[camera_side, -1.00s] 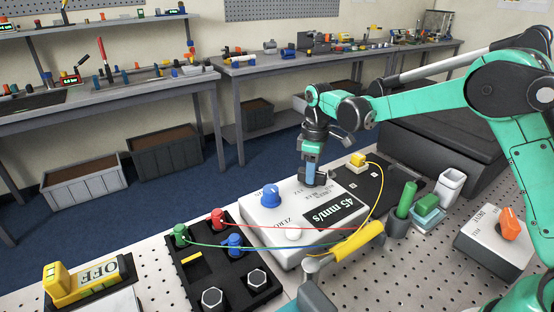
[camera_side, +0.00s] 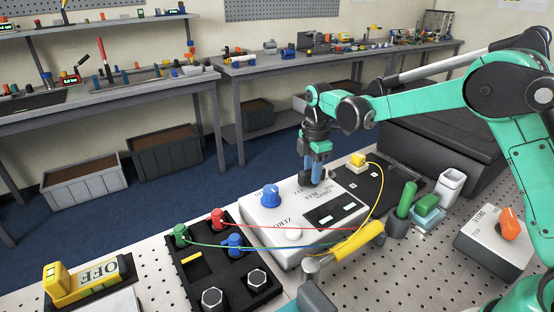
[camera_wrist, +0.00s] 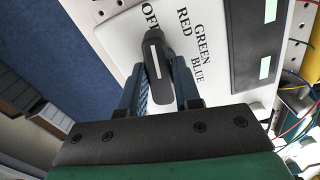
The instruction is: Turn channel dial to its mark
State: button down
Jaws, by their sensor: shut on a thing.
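The channel dial (camera_wrist: 157,62) is a dark knob with a white pointer line on a white instrument box (camera_side: 277,225). Labels OFF (camera_wrist: 150,18), RED (camera_wrist: 183,21), GREEN and BLUE (camera_wrist: 197,69) stand around it. The pointer line aims at about OFF. My gripper (camera_wrist: 160,82) has one blue-grey finger on each side of the dial and is shut on it. In the side view my gripper (camera_side: 312,178) points down at the box's far end and mostly hides the dial. The box's dark display (camera_side: 335,213) shows only short pale bars.
A blue knob (camera_side: 270,195) and a white round button (camera_side: 293,235) are on the same box. Red, green and yellow wires run close by.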

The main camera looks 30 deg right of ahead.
jog(key=shift+n, duration=0.3)
jog(key=c, duration=0.6)
grip_release()
jog(key=shift+r, duration=2.85)
jog(key=shift+s+r, duration=0.15)
jog(key=s+a+m+t, duration=0.1)
jog(key=s+m+t, duration=0.1)
jog(key=s+m, duration=0.3)
jog(key=s+a+r+m+t, duration=0.1)
jog(key=s+m+t, duration=0.1)
jog(key=s+m, duration=0.3)
jog(key=s+a+r+m+t, duration=0.1)
jog(key=s+m+t, duration=0.2)
jog(key=s+m, duration=0.2)
jog(key=shift+s+m, duration=0.25)
jog(key=shift+m, duration=0.35)
